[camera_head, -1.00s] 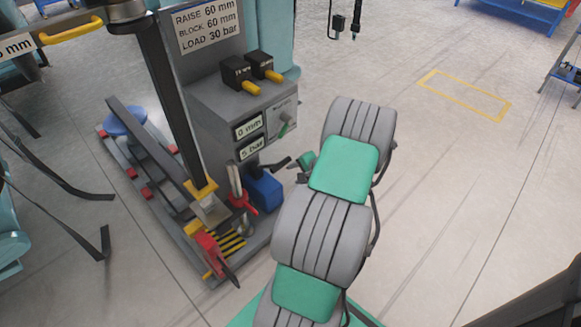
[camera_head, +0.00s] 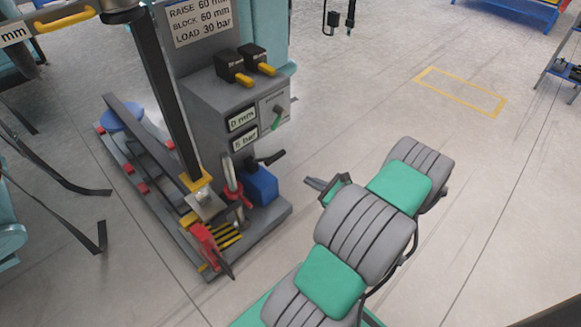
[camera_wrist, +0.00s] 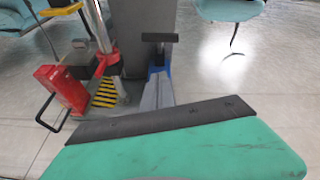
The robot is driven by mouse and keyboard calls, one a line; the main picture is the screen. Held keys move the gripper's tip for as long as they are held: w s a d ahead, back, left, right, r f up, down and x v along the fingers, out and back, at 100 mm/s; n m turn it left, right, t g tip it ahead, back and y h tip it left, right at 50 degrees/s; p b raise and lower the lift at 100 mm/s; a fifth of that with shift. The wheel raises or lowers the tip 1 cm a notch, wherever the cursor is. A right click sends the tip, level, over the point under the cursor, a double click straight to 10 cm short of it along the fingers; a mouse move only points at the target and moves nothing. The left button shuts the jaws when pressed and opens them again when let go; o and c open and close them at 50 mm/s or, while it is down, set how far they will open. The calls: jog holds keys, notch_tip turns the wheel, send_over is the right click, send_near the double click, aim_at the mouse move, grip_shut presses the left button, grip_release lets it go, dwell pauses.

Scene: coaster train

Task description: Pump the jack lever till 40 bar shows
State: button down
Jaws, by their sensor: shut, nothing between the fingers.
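The jack's blue pump block (camera_head: 261,187) sits on the grey base plate, with its black lever (camera_head: 271,158) sticking out at the top. The wrist view shows the lever's black crossbar (camera_wrist: 160,38) above the blue block (camera_wrist: 155,70). The upper display (camera_head: 242,118) reads 0 mm and the lower display (camera_head: 244,140) reads 5 bar. My gripper (camera_head: 309,183) is shut and empty, to the right of the pump block and apart from the lever. In the wrist view its grey fingers (camera_wrist: 157,88) point toward the block and overlap its lower part.
A red jack part (camera_head: 207,246) and a silver upright (camera_head: 230,177) with a red collar stand left of the pump block.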

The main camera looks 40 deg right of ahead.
jog(key=w+f+m+b, duration=0.1)
jog(key=w+b, duration=0.4)
jog(key=w, duration=0.8)
jog(key=shift+w+a+f+m, duration=0.2)
jog(key=shift+f+m, duration=0.15)
jog(key=shift+m, duration=0.55)
jog(key=w+r+p, duration=0.1)
jog(key=r+p, duration=0.1)
jog(key=w+r+p, duration=0.2)
jog(key=shift+w+a, duration=0.1)
jog(key=shift+w, duration=0.1)
jog(key=shift+s+f, duration=0.1)
jog(key=shift+f, duration=0.05)
